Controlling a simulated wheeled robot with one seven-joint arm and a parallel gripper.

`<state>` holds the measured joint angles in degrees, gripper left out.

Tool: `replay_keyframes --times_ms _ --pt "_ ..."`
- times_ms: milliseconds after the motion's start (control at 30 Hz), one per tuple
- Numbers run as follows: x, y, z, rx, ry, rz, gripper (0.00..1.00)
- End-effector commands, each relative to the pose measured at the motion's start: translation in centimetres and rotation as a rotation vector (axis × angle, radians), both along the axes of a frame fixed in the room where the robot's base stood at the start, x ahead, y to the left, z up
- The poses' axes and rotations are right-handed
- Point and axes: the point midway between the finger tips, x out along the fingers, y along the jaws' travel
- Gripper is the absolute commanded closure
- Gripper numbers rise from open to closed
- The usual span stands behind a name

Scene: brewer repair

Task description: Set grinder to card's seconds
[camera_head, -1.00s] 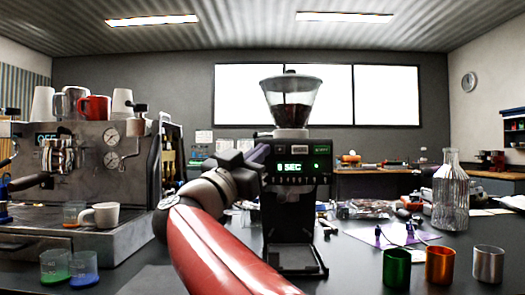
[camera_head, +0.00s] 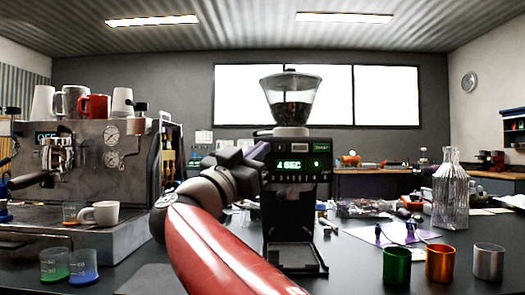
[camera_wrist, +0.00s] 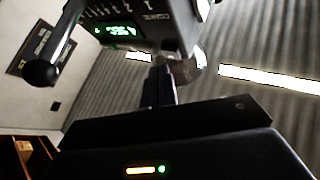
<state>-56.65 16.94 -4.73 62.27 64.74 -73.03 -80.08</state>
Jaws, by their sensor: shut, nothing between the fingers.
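The grinder (camera_head: 290,215) stands upright in the middle of the black counter, with a clear hopper of dark beans on top. Its lit green display (camera_head: 290,164) reads "4 SEC", and a row of small marks runs below it. In the wrist view the grinder's front (camera_wrist: 140,18) and display (camera_wrist: 118,30) appear turned over at the top. My gripper (camera_wrist: 162,78) is shut and empty, its fingertips close to the grinder's front; I cannot tell whether they touch it. In the head view my wrist hides the fingers. I cannot make out a readable card with seconds.
An espresso machine (camera_head: 85,185) with cups on top stands at left, two small glasses (camera_head: 82,266) before it. Green (camera_head: 397,268), orange (camera_head: 440,263) and silver (camera_head: 488,262) cups and a glass carafe (camera_head: 450,195) stand at right. Notes (camera_head: 204,137) hang behind.

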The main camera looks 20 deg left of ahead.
Motion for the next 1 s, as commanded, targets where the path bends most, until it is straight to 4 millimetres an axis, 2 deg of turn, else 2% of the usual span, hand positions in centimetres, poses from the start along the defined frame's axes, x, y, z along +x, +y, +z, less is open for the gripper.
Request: replay_keyframes --times_ms 433,833,1000 --pt "-0.6 -0.1 -0.1 0.001 0.0 0.0 1.0" --pt "-4.2 -1.0 -0.2 0.001 0.0 0.002 1.0" --pt "-5.0 -1.2 -0.1 0.0 0.0 0.0 1.0"
